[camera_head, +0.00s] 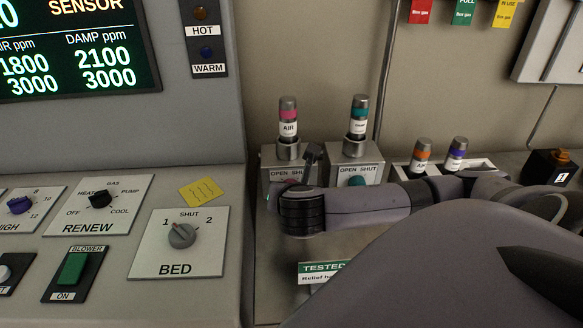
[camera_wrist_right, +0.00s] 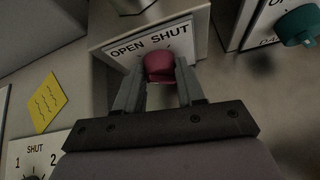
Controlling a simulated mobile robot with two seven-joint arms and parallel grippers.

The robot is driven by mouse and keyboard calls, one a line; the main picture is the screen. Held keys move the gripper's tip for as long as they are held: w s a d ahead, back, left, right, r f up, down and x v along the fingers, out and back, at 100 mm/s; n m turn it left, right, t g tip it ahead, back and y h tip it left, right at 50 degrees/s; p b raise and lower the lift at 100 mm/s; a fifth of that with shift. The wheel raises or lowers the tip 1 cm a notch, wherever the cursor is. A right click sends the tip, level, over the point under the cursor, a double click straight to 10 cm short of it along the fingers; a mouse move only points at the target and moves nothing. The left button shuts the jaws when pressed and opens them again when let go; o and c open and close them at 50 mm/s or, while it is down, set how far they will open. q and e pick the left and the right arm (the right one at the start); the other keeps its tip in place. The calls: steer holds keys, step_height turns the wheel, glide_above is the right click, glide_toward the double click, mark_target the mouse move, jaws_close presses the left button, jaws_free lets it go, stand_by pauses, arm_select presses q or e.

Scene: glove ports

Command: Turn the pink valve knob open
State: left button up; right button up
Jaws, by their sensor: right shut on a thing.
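The pink valve knob (camera_wrist_right: 159,66) sits on a plate marked OPEN and SHUT (camera_wrist_right: 122,51) in the right wrist view. My right gripper (camera_wrist_right: 160,80) is shut on the pink knob, with one finger on each side of it. In the head view my right gripper (camera_head: 312,152) reaches the valve box (camera_head: 270,158) under the pink-banded AIR bottle (camera_head: 288,116). My arm and gripper hide most of the knob there. Which way the knob points cannot be told. My left gripper is not in view.
A second valve box with a teal knob (camera_head: 357,181) stands just right, under a teal-banded bottle (camera_head: 359,108). Orange (camera_head: 422,149) and purple (camera_head: 456,152) bottles stand in a holder further right. The BED dial panel (camera_head: 155,245) is at the left.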

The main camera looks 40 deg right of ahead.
steer(key=o, duration=1)
steer(key=shift+o, duration=0.2)
steer(key=v, duration=0.7)
